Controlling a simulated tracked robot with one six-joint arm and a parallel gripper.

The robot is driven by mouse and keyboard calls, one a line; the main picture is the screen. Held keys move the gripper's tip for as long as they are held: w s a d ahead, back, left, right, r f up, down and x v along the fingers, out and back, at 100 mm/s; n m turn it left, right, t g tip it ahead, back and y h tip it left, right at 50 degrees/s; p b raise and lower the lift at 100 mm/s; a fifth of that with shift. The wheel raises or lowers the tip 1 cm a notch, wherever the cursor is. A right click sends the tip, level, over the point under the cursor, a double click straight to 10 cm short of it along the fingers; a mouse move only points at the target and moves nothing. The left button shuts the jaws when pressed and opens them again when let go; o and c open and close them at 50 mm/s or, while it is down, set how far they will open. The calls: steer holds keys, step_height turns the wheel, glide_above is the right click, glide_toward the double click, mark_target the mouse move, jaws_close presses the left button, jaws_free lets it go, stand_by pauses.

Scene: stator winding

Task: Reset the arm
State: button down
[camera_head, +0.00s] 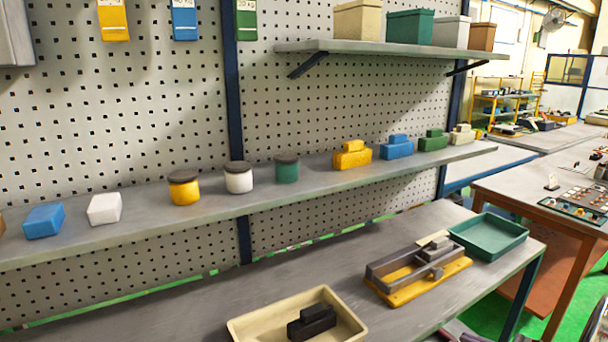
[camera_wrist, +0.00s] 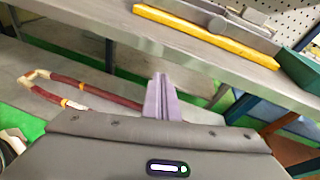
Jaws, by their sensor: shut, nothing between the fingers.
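My gripper (camera_wrist: 161,82) shows in the wrist view, its two narrow grey fingers together and empty. It hangs in front of the workbench edge, below the tabletop, touching nothing that I can see. In the head view the gripper cannot be made out. The workbench (camera_head: 190,318) carries a yellow-based fixture (camera_head: 418,270) with grey bars, which also shows at the top of the wrist view (camera_wrist: 205,32).
A cream tray (camera_head: 243,332) with a black block and a green tray (camera_head: 515,240) stand on the bench. A shelf (camera_head: 330,182) above holds jars and blocks; a higher shelf (camera_head: 350,48) holds boxes.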

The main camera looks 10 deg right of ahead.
steer(key=s+a+r+n+g, duration=0.2)
steer(key=s+a+n+g, duration=0.1)
steer(key=a+n, duration=0.3)
steer(key=s+a+r+n+g+h, duration=0.1)
steer(key=s+a+r+n+g, duration=0.25)
steer(key=a, duration=0.45)
steer(key=s+a+r+n+g, duration=0.2)
steer(key=s+a+n+g, duration=0.15)
steer(key=a, duration=0.35)
steer(key=s+a+r+n+t+h, duration=0.1)
steer(key=s+a+r+n+h, duration=0.2)
steer(key=a, duration=0.7)
steer(key=s+a+r+n+t+h, duration=0.1)
steer(key=s+a+r+n+h, duration=0.1)
steer(key=s+a+r+n, duration=0.6)
step_height(320, 180, up, 6)
steer(key=a+n, duration=0.2)
steer(key=n, duration=0.2)
steer(key=shift+r+n+t+h, duration=0.25)
steer(key=shift+n+t+h, duration=0.05)
steer(key=shift+t+h, duration=0.1)
